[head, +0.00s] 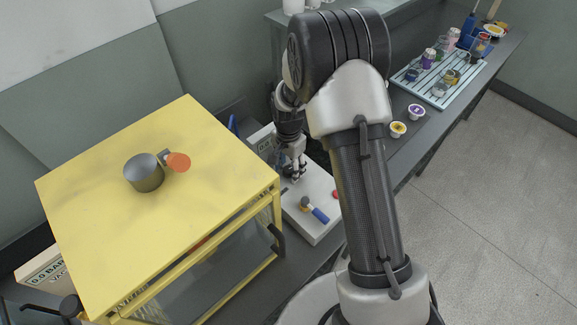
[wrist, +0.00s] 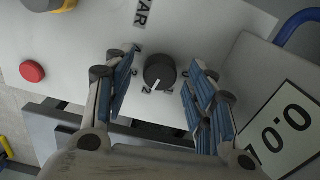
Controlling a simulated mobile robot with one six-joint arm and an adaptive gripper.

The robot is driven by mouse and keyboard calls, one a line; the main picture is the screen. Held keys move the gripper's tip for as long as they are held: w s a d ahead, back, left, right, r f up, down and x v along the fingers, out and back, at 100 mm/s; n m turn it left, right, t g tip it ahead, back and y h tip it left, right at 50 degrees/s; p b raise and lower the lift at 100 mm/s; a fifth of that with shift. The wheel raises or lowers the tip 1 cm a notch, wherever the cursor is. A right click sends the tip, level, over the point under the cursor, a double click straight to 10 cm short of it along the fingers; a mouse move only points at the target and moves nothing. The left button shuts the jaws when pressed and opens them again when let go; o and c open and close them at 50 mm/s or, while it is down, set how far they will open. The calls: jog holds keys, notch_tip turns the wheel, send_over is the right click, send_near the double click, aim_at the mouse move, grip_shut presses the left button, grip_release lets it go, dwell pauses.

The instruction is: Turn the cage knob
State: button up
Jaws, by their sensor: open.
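A dark round knob (wrist: 160,72) with a white pointer line sits on a pale panel in the wrist view, with small marks around it. I take it for the cage knob, though no label naming it is readable. My gripper (wrist: 158,85) is open, with one blue-padded finger on each side of the knob and a gap on both sides. In the head view my gripper (head: 295,172) is low over the far end of the pale control box (head: 318,232), beside the yellow cage (head: 215,155). There the knob is hidden by my gripper.
A red button (wrist: 33,71) and a blue-handled switch (head: 314,211) share the box. A display reading 0.0 (wrist: 285,125) stands close to the right finger. A rack of jars (head: 440,80) stands far right.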

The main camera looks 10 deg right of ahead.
aim_at(288, 169)
notch_tip(288, 169, up, 12)
dwell(0.6)
